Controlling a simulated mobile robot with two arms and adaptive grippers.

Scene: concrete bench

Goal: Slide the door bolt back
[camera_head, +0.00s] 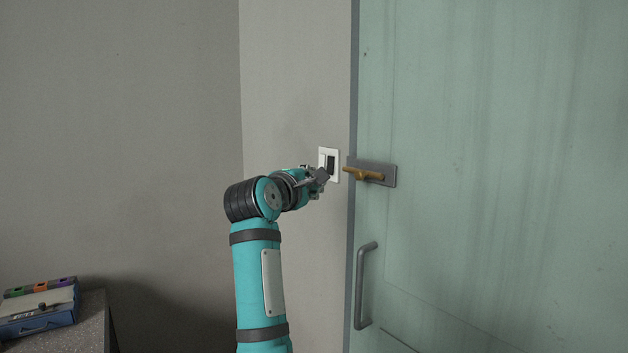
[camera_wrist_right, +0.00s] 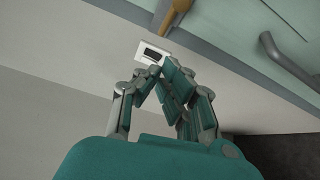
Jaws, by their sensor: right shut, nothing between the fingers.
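The door bolt (camera_head: 363,173) is a brass-coloured bar with a knob on a grey backplate (camera_head: 387,176), fixed to the pale green door (camera_head: 500,120). Its left end reaches to the door's edge. The bolt's brass end also shows at the top of the right wrist view (camera_wrist_right: 174,9). My right gripper (camera_head: 323,176) is shut and empty, left of the bolt and apart from it, in front of the white wall plate. In the right wrist view its fingertips (camera_wrist_right: 161,72) meet just below that plate. My left gripper is in neither view.
A white wall plate (camera_head: 322,152) with a dark centre is on the wall beside the door frame. A grey door handle (camera_head: 361,290) stands below the bolt. A blue box (camera_head: 36,318) with coloured parts sits on a speckled bench (camera_head: 92,325) at lower left.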

